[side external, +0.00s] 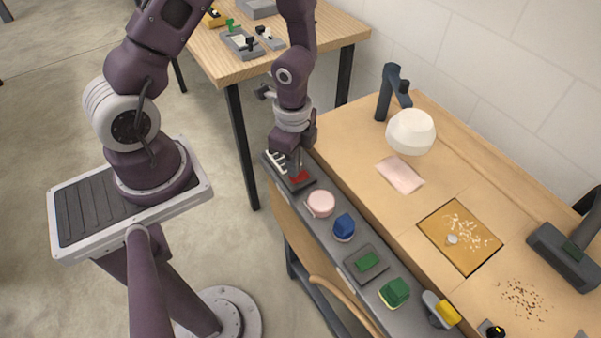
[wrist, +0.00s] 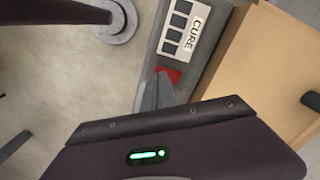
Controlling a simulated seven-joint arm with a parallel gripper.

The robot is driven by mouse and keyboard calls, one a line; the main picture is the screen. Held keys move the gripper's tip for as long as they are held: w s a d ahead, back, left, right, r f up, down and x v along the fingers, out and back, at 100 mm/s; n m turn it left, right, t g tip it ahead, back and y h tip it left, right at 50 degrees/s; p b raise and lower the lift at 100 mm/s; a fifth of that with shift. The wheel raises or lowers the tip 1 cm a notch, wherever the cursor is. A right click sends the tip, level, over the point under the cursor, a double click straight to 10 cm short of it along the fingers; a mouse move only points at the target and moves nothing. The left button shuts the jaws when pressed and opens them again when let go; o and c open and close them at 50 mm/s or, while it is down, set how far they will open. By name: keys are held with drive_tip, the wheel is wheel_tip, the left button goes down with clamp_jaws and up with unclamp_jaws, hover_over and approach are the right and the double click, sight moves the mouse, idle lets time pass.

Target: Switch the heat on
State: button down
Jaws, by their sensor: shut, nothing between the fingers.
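A red control (side external: 299,178) sits at the far end of the grey control strip (side external: 332,232). In the wrist view the red control (wrist: 172,74) lies beside a white label reading CURE (wrist: 197,33) with dark squares. My gripper (side external: 297,171) points down at the red control, its fingers shut and empty. In the wrist view the fingertips (wrist: 158,90) appear at or just beside the red part, covering some of it. I cannot tell whether they touch it. No control labelled heat is readable.
A white-shaded lamp (side external: 410,131) stands on the wooden bench (side external: 350,130).

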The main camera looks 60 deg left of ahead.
drive_tip(key=shift+f, duration=0.85)
idle(0.3)
drive_tip(key=shift+r, duration=3.55)
drive_tip(key=s+a+r+n+t+y, duration=0.25)
drive_tip(key=r+n, duration=0.35)
drive_tip(key=r, duration=0.7)
drive_tip(key=s+d+r+n+t+h, duration=0.2)
drive_tip(key=s+d+r+n+t, duration=0.1)
drive_tip(key=s+r+n, duration=0.3)
wheel_tip(320, 180, up, 5)
drive_tip(key=s+d, duration=0.1)
drive_tip(key=s, duration=0.1)
drive_tip(key=shift+s+d+f, duration=0.2)
drive_tip(key=shift+s+d, duration=0.1)
drive_tip(key=shift+d, duration=0.05)
